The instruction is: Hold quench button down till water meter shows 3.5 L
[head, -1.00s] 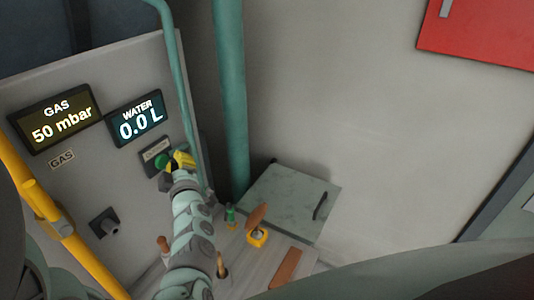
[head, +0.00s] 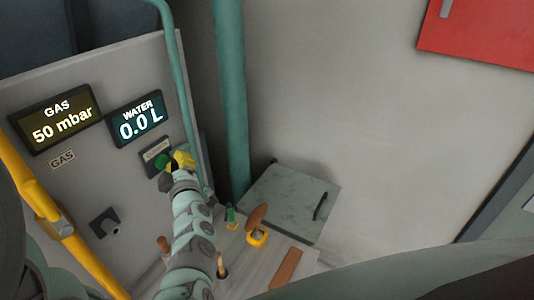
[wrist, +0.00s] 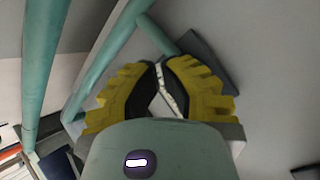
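The quench button (head: 162,161) is green and sits on a dark plate under a small label on the grey panel, in the head view. The water meter (head: 137,119) above it reads 0.0 L. My gripper (head: 172,163) has yellow fingers and is at the button's right edge; I cannot tell whether it touches or presses it. In the wrist view my gripper (wrist: 160,72) has its fingertips close together with nothing seen held between them. The button is not visible in the wrist view; the dark plate (wrist: 208,58) shows behind the fingers.
A gas display (head: 56,117) reads 50 mbar, left of the water meter. A teal pipe (head: 180,80) runs down the panel's right edge, near my gripper. A thicker teal pipe (head: 231,100) stands farther right. Below are a wooden-handled tool (head: 257,217) and a greenish box (head: 290,200).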

